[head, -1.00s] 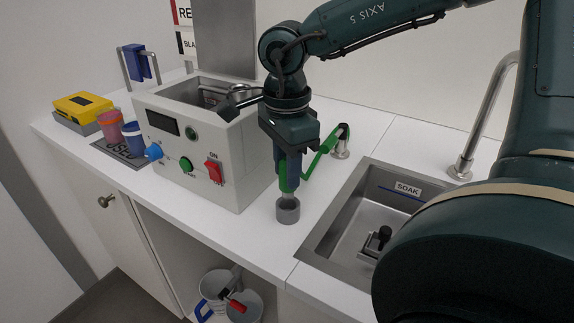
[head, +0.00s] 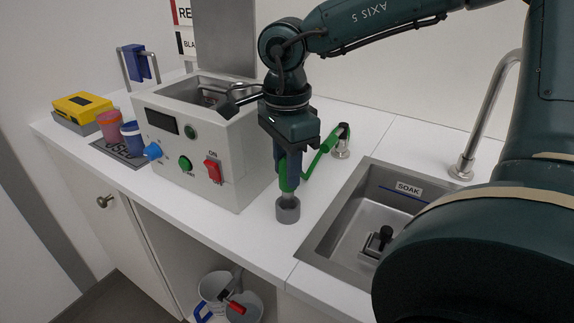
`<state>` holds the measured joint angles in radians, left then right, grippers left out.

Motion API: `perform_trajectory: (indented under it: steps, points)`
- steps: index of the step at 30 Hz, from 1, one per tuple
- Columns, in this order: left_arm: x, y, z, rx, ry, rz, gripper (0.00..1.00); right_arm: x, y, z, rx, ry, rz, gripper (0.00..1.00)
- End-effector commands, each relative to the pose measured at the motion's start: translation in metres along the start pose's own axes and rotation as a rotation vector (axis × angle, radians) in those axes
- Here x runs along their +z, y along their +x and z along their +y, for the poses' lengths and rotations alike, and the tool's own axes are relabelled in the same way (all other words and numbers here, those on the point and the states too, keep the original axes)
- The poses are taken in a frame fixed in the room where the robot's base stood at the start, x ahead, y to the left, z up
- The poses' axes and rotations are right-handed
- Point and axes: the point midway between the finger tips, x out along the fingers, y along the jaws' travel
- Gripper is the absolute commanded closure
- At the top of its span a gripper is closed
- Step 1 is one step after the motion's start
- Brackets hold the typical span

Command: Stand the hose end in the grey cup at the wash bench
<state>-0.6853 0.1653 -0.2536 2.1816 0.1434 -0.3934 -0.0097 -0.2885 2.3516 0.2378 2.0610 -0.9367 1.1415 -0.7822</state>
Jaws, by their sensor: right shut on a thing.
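The grey cup (head: 288,210) stands on the white bench top, between the white machine and the sink. The green hose (head: 322,155) runs from a metal fitting behind the sink to my right gripper (head: 287,178). My right gripper points down and is shut on the hose end (head: 286,197). The hose end is upright, and its pale lower tip meets the cup's mouth. The cup's inside is hidden, so I cannot tell how deep the tip sits. My left gripper is not in view.
The white machine (head: 222,143) with a red switch stands close left of the gripper. The sink (head: 318,240) marked SOAK, with a tall tap (head: 486,120), is on the right. Pink (head: 109,126) and blue (head: 132,138) cups stand at the left. Pails (head: 244,307) sit on the shelf below.

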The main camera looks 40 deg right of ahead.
Motion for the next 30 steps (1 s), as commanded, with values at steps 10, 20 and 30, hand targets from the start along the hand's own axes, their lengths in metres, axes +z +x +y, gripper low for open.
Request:
perform_trajectory:
  steps: [10, 20, 30]
  points:
    - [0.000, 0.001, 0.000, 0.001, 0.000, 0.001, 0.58, 0.000, 0.001, 0.000, -0.001, 0.000, -0.001, 1.00]
    - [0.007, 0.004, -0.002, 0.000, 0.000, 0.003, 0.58, 0.000, 0.010, 0.000, -0.001, 0.000, -0.001, 1.00]
    - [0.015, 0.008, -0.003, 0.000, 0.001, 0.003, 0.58, 0.000, 0.018, 0.000, -0.001, 0.000, -0.001, 1.00]
